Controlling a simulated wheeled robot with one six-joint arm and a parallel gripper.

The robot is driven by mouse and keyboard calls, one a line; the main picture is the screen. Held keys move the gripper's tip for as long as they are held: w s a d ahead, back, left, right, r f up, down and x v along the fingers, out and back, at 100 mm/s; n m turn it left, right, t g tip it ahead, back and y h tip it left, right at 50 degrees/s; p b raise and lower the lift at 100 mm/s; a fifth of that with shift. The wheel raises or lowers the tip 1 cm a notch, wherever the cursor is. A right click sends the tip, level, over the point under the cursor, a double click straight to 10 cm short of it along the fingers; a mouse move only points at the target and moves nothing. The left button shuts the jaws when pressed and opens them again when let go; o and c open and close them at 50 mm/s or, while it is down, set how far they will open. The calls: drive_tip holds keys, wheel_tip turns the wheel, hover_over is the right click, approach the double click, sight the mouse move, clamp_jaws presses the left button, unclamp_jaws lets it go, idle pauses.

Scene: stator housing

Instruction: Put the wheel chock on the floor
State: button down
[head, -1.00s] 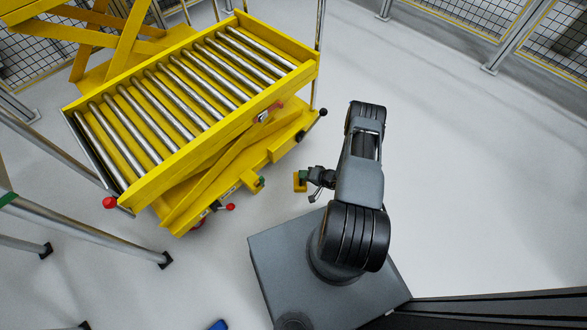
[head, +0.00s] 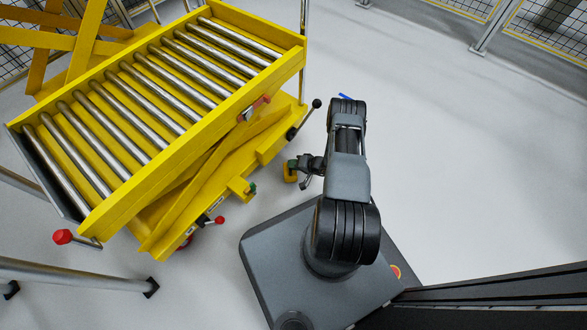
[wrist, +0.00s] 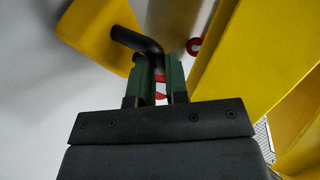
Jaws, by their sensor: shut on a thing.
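The wheel chock (wrist: 98,32) is a yellow block with a bent black handle, at the upper left of the wrist view. My gripper (wrist: 159,75) has green fingers that are closed on the black handle. In the head view the yellow chock (head: 290,176) hangs at my gripper (head: 296,166), left of my arm and just right of the yellow lift cart. The gripper partly hides the chock there. The grey floor (head: 440,180) shows beyond and right of my arm; I cannot tell the exact height of the chock above it.
The yellow roller-top lift cart (head: 175,150) fills the left, with a black-knobbed lever (head: 304,117) and a red knob (head: 219,220) sticking out. Metal frame legs (head: 75,272) stand at lower left. Fence panels (head: 480,30) run along the back right. Floor to the right is clear.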

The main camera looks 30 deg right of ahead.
wheel_tip(320, 180, down, 2)
drive_tip(key=shift+f+b, duration=0.25)
drive_tip(key=shift+b, duration=0.3)
drive_tip(key=shift+r, duration=0.2)
drive_tip(key=shift+f, duration=0.1)
drive_tip(key=c, duration=1.1)
unclamp_jaws()
drive_tip(key=shift+s, duration=0.1)
